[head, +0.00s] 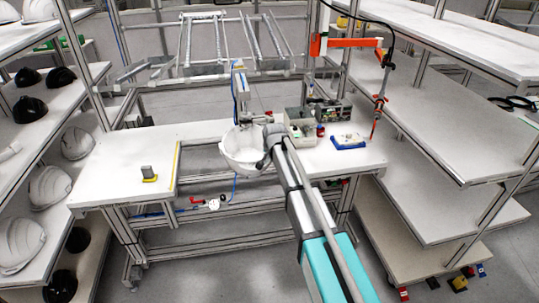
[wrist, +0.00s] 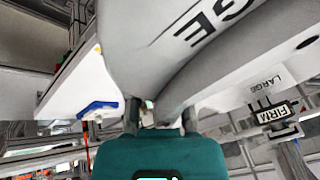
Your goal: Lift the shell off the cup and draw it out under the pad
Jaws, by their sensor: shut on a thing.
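The white helmet shell (head: 243,155) sits at the gap between the two table halves, below an upright press-like fixture (head: 240,88). In the wrist view the shell (wrist: 150,35) fills the upper middle, with large dark letters ending in "GE". My gripper (head: 272,140) is at the shell's right side in the head view. In the wrist view my gripper (wrist: 161,115) has its fingers closed on the shell's edge. The cup is hidden, so I cannot tell whether the shell touches it. The pad cannot be made out clearly above the shell.
Right of the shell are grey bins (head: 301,130) and a blue tray (head: 348,142). A small grey block (head: 147,171) and a yellow strip (head: 177,162) lie on the left table (head: 115,160). Shelves flank both sides.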

